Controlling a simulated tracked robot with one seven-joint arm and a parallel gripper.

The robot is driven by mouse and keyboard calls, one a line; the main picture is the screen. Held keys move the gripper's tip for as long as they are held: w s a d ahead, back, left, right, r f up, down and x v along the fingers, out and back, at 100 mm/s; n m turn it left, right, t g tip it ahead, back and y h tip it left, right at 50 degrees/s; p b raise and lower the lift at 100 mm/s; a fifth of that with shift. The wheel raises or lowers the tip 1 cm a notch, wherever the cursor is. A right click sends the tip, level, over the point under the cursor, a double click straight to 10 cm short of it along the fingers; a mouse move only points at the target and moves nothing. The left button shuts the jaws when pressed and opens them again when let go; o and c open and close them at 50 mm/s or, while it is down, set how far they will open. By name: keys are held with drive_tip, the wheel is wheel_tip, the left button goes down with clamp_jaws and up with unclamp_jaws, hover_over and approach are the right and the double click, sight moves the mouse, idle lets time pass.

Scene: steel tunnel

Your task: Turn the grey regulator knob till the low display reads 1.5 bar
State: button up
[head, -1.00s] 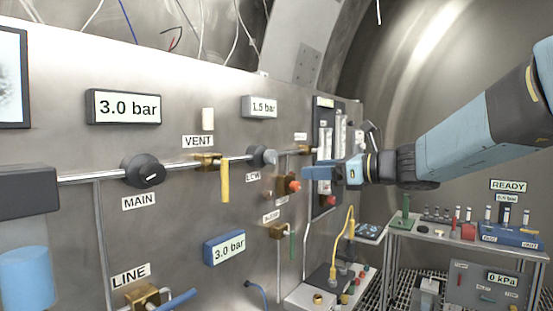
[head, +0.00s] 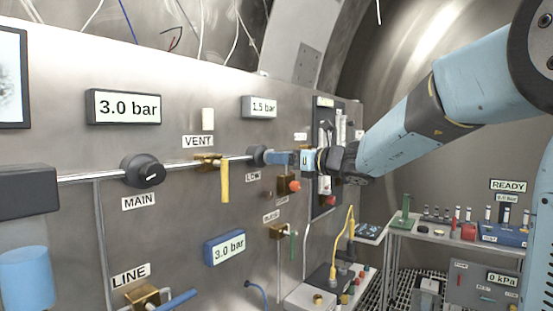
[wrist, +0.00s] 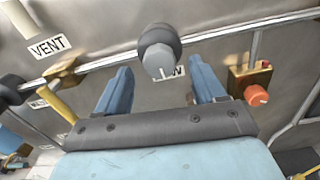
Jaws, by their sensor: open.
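The grey regulator knob (wrist: 161,64) sits on the pipe above the LOW label. In the wrist view it stands just beyond and between the two open fingers of my gripper (wrist: 160,80), with no finger seen touching it. In the head view my gripper (head: 282,158) is at the right of the knob (head: 256,156) and partly covers it. The small display (head: 259,107) above the knob reads 1.5 bar.
The MAIN knob (head: 142,171) and the yellow VENT lever (head: 225,181) are left on the same pipe. An orange-red knob on a brass valve (wrist: 256,95) is close to my right finger. Displays at upper left (head: 124,107) and below (head: 224,247) read 3.0 bar.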

drive_tip(key=shift+x, duration=1.45)
drive_tip(key=c, duration=1.1)
drive_tip(key=shift+o, duration=0.2)
drive_tip(key=shift+d+m, duration=0.1)
drive_tip(key=shift+m, duration=0.2)
drive_tip(key=shift+m, duration=0.3)
drive_tip(key=o, duration=1.1)
drive_tip(key=shift+c, duration=0.2)
